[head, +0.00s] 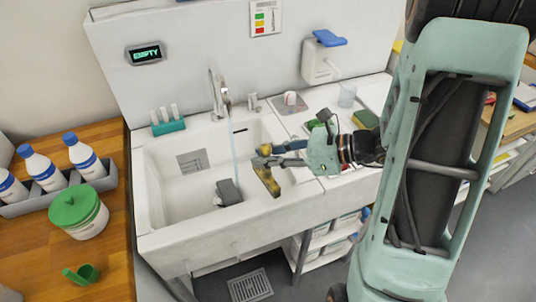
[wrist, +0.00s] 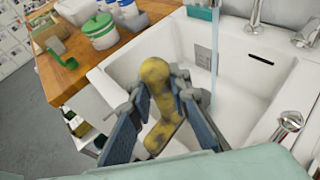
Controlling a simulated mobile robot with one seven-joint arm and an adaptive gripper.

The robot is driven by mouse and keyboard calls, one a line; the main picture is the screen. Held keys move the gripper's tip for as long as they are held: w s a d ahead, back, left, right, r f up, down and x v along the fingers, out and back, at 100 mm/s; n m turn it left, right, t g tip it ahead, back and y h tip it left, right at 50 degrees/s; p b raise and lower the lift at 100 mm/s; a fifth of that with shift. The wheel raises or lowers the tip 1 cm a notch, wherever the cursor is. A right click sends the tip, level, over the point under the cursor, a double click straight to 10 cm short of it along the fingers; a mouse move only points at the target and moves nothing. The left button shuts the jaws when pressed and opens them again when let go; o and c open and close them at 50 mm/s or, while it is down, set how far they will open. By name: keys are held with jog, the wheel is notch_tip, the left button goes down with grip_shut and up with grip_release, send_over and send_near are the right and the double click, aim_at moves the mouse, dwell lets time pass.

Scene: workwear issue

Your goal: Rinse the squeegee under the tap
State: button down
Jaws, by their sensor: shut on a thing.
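My gripper (head: 268,154) is shut on a yellow, dark-smudged piece that I take to be the squeegee (head: 267,181). In the wrist view the squeegee (wrist: 156,75) sits between the two fingers of my gripper (wrist: 160,88), its surface stained dark. It is held over the right part of the white sink (head: 160,205). The tap (head: 217,95) is running, and a thin stream of water (head: 234,140) falls into the basin. The stream (wrist: 214,55) shows to the right of the squeegee in the wrist view, apart from it.
A dark grey block (head: 229,192) lies in the basin near the stream's foot. A teal holder (head: 168,127) stands on the back left rim. A green-lidded tub (head: 78,211) and white bottles are on the wooden counter at left. A display (head: 146,53) reads EMPTY.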

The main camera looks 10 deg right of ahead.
jog(key=w+a+f+b, duration=0.2)
jog(key=w+a, duration=0.4)
jog(key=w, duration=0.5)
jog(key=shift+a+f, duration=0.25)
jog(key=shift+a, duration=0.15)
jog(key=shift+w+d, duration=0.1)
jog(key=shift+d, duration=0.05)
dwell(0.5)
jog(key=shift+w+d, duration=0.2)
jog(key=shift+d, duration=0.15)
jog(key=shift+s+a, duration=0.15)
jog(key=shift+a, duration=0.05)
jog(key=shift+s+a, duration=0.2)
jog(key=shift+a, duration=0.1)
jog(key=shift+w+d, duration=0.1)
jog(key=shift+d, duration=0.05)
jog(key=shift+w+d, duration=0.25)
jog(key=shift+d, duration=0.1)
